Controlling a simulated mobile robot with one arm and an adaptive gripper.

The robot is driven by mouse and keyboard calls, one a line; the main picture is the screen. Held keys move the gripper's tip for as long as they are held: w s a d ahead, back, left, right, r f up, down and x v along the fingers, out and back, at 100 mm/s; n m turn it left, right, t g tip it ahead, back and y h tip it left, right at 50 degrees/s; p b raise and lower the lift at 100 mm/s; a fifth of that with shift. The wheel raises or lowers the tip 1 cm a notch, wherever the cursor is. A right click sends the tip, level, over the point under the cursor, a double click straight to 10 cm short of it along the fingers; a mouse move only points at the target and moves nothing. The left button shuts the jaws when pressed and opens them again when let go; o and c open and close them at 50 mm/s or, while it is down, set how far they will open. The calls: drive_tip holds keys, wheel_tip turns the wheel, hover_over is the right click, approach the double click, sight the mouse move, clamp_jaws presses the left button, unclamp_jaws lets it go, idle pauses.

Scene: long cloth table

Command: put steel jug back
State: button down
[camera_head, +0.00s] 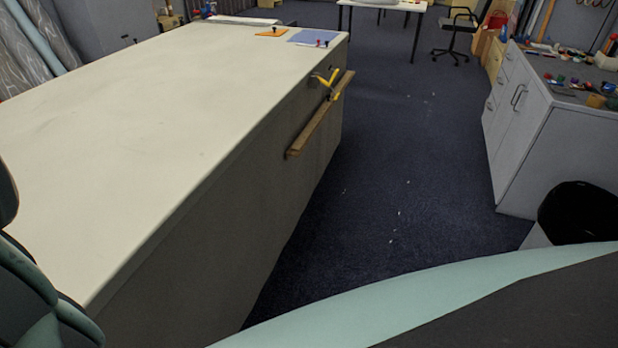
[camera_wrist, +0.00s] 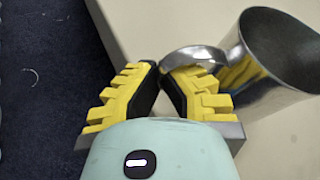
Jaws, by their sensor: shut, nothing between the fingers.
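The steel jug (camera_wrist: 262,75) shows in the wrist view at the upper right, shiny with a dark open mouth, and cut off by the frame edge. Its curved handle (camera_wrist: 190,56) reaches left to the tips of my gripper. My gripper (camera_wrist: 160,80) has yellow ribbed fingers with dark pads, closed together at the tips with nothing held. The right finger lies close beside the handle and jug wall; I cannot tell whether it touches. The jug and my gripper do not show in the head view.
The long pale table (camera_head: 150,130) fills the left of the head view; its edge also crosses the wrist view. A wooden rail (camera_head: 318,118) is on its side. Dark carpet (camera_head: 400,170) lies open between it and a grey cabinet (camera_head: 575,150). A black bin (camera_head: 580,210) stands at right.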

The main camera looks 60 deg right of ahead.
drive_tip(key=shift+w, duration=0.1)
drive_tip(key=c, duration=1.1)
unclamp_jaws()
drive_tip(key=shift+o, duration=0.2)
drive_tip(key=shift+d, duration=0.15)
drive_tip(key=v, duration=1.1)
drive_tip(key=shift+d+r, duration=0.15)
drive_tip(key=shift+d, duration=0.2)
